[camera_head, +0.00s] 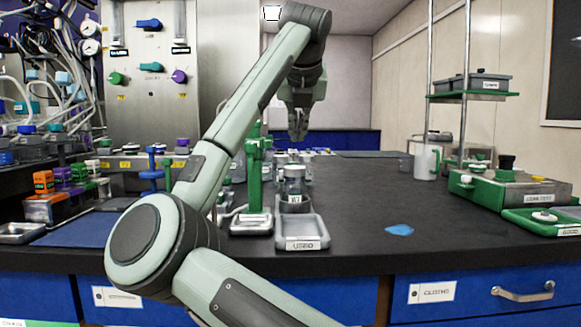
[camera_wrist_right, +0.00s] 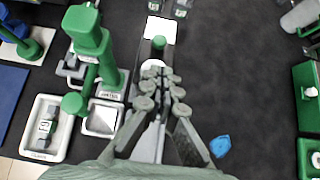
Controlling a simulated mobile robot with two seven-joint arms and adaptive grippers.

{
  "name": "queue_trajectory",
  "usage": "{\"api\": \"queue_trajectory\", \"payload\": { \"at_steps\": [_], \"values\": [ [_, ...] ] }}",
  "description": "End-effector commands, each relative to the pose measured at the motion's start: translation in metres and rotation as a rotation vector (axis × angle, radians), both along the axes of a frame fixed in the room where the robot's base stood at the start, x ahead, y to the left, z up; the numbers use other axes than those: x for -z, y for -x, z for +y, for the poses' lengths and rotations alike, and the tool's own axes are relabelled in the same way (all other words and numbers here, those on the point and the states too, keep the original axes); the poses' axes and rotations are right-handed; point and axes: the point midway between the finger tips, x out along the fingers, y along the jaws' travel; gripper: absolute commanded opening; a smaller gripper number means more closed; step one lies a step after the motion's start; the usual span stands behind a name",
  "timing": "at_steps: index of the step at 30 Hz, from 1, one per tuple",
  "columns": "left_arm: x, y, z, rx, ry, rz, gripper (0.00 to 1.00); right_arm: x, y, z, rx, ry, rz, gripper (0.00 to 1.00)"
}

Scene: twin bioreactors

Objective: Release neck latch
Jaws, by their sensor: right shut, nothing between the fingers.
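My right gripper (camera_head: 298,132) hangs fingers down above the bench, behind and above the labelled glass jar (camera_head: 293,183). It is shut and empty. In the right wrist view its fingertips (camera_wrist_right: 162,85) lie close to a green-topped piece (camera_wrist_right: 158,42) in the picture; the height gap cannot be told. A green stand (camera_head: 257,165) rises left of the jar; it also shows in the right wrist view (camera_wrist_right: 92,40). I cannot pick out the neck latch with certainty. My left gripper is not in view.
A grey tray (camera_head: 303,241) labelled USED is at the front edge. In the right wrist view, a white tray (camera_wrist_right: 37,150) holds a labelled item. A blue patch (camera_head: 399,229) lies on clear bench. A green-and-grey device (camera_head: 515,190) stands at right. My right arm hides part of the left bench.

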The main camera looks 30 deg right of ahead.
Motion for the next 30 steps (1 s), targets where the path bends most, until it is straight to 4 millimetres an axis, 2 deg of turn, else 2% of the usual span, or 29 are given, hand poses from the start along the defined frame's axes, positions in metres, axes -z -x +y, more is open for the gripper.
{"api": "queue_trajectory", "payload": {
  "at_steps": [7, 21, 30],
  "values": [
    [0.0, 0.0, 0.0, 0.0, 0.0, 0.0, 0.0, 0.005, -0.004, -0.003, 0.001, 0.0, 0.002, 0.0],
    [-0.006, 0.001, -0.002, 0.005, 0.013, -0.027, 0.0, 0.057, -0.052, -0.032, 0.0, 0.0, 0.002, 0.0],
    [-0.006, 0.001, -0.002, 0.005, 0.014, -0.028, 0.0, 0.068, -0.062, -0.039, 0.001, 0.0, 0.0, 0.0]
  ]
}}
